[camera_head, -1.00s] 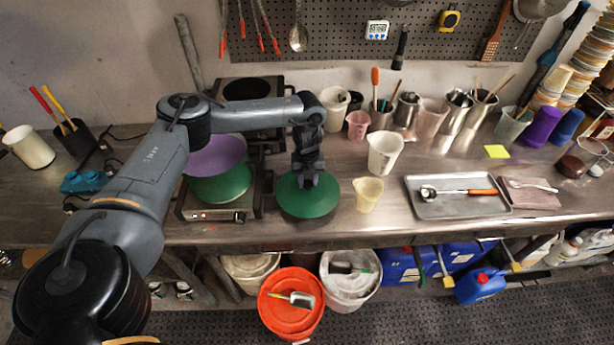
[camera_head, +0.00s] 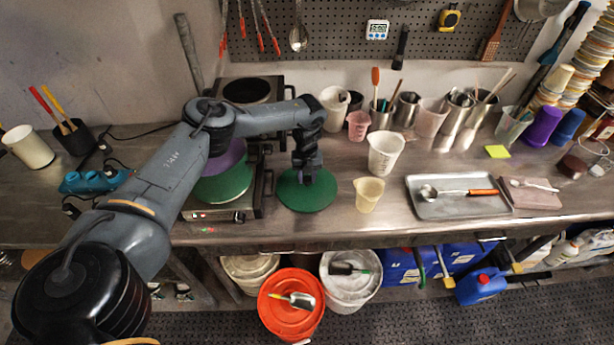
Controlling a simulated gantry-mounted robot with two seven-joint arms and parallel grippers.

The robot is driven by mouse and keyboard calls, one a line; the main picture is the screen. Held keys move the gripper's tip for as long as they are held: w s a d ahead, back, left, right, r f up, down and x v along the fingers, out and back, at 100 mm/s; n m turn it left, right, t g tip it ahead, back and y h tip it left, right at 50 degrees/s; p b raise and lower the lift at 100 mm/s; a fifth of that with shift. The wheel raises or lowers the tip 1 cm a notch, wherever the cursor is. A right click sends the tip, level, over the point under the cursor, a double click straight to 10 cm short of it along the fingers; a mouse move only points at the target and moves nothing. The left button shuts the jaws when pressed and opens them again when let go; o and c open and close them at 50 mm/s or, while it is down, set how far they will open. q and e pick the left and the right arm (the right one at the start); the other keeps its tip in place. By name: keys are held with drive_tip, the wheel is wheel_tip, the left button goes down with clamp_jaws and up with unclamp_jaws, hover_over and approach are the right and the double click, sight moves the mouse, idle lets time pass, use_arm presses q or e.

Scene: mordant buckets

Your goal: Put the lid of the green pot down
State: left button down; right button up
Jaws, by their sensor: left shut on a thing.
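The green lid (camera_head: 308,198) is a flat round disc at the bench, just right of the hot plate. My left gripper (camera_head: 307,178) points down over its middle and is shut on it; the fingertips and knob are hard to make out. The lid looks level and at or very close to the bench top; a small gap cannot be ruled out. The green pot (camera_head: 226,187) stands open on the front hot plate, with purple showing inside; my left arm covers part of it. My right gripper is not in view.
A cream beaker (camera_head: 368,195) and a white jug (camera_head: 385,153) stand close right of the lid. A metal tray (camera_head: 440,208) with a ladle lies farther right. The front hot plate (camera_head: 222,215) borders the lid on the left. The bench's front edge is near.

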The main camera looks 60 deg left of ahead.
sight(307, 179)
use_arm(q)
drive_tip(key=shift+f, duration=0.1)
drive_tip(key=c, duration=0.8)
unclamp_jaws()
drive_tip(key=shift+o, duration=0.2)
wheel_tip(307, 179, up, 12)
drive_tip(key=p, duration=0.1)
drive_tip(key=shift+r, duration=0.2)
